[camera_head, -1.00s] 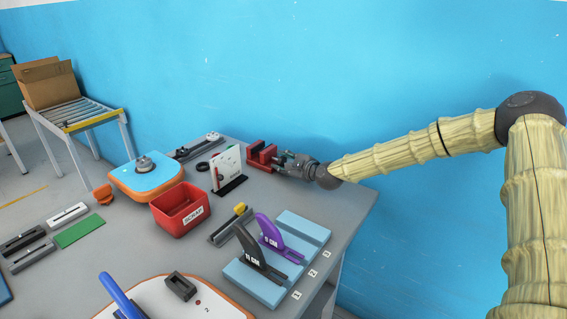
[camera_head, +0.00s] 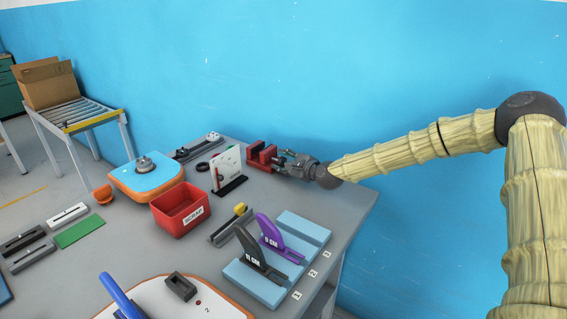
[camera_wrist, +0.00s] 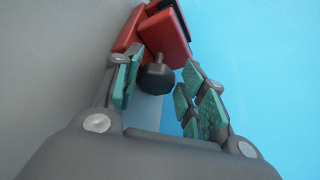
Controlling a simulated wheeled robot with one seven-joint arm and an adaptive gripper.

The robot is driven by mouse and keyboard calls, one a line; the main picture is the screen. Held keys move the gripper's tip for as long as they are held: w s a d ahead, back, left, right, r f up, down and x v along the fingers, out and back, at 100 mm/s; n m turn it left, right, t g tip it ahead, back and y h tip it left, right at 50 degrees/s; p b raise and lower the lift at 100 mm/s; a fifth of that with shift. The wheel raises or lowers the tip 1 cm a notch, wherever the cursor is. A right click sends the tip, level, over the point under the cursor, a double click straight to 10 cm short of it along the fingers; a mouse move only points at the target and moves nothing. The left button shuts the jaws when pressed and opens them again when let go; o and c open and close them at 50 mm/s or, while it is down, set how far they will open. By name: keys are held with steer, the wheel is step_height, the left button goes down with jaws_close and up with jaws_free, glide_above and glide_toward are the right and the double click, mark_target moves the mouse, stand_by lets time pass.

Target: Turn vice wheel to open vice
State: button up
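The red vice (camera_head: 262,156) stands at the back edge of the grey workbench, near the blue wall. In the wrist view the red vice (camera_wrist: 168,38) is at the top, with its dark round wheel (camera_wrist: 157,76) facing my gripper. My gripper (camera_head: 285,162) reaches in from the right at the vice's wheel side. In the wrist view my gripper (camera_wrist: 157,92) is open, with green-padded fingers on either side of the wheel. The left finger pads are close to the wheel; a gap shows on the right. I cannot tell whether either side touches it.
A white panel on a dark stand (camera_head: 228,170) is just left of the vice. A red scrap bin (camera_head: 180,209) and a light blue rack with black and purple tools (camera_head: 303,227) stand nearer.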

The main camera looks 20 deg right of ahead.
mark_target(284, 161)
steer(key=shift+o, duration=1)
steer(key=shift+d+f, duration=0.3)
steer(key=shift+d, duration=0.05)
steer(key=shift+f, duration=0.15)
steer(key=shift+s+a+f, duration=0.1)
steer(key=shift+r, duration=0.2)
steer(key=shift+v, duration=0.9)
steer(key=shift+s+d+r+p, duration=0.3)
steer(key=shift+s+r+p, duration=0.15)
steer(key=shift+s+r, duration=0.15)
steer(key=shift+r+p+v, duration=0.2)
steer(key=shift+p+v, duration=0.8)
steer(key=shift+v, duration=2.65)
steer(key=shift+s+d+r, duration=0.15)
steer(key=shift+s+d, duration=0.15)
steer(key=shift+s, duration=0.2)
